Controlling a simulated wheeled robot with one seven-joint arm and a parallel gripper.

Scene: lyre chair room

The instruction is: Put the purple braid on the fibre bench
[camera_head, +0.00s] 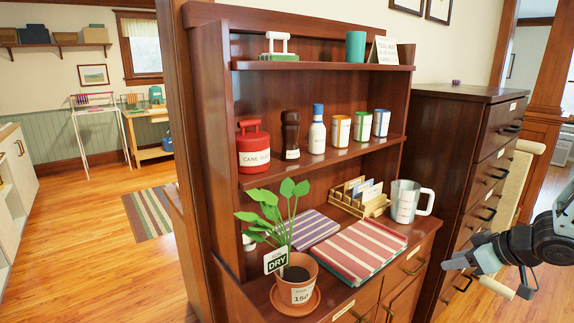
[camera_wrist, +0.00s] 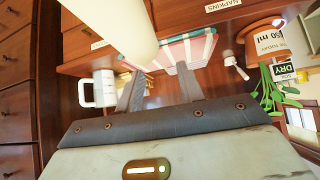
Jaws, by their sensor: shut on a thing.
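A small purple thing (camera_head: 456,82), which may be the purple braid, lies on top of the dark chest of drawers; it is too small to make out well. In the far room at left, a light wooden bench (camera_head: 150,117) against the wall may be the fibre bench. My gripper (camera_head: 455,263) is low at the right, in front of the chest. It also shows in the wrist view (camera_wrist: 160,80). It appears shut on a cream cylinder (camera_wrist: 115,28), whose end lies by the fingertips; the contact is not clear. The cylinder also shows in the head view (camera_head: 496,288).
A dark hutch (camera_head: 220,130) stands in the middle, with jars, striped cloths (camera_head: 345,250), a potted plant (camera_head: 299,290) and a measuring jug (camera_head: 408,200). The dark chest (camera_head: 470,130) is beside it. Open floor (camera_head: 120,270) and a striped rug (camera_head: 150,212) lie at left.

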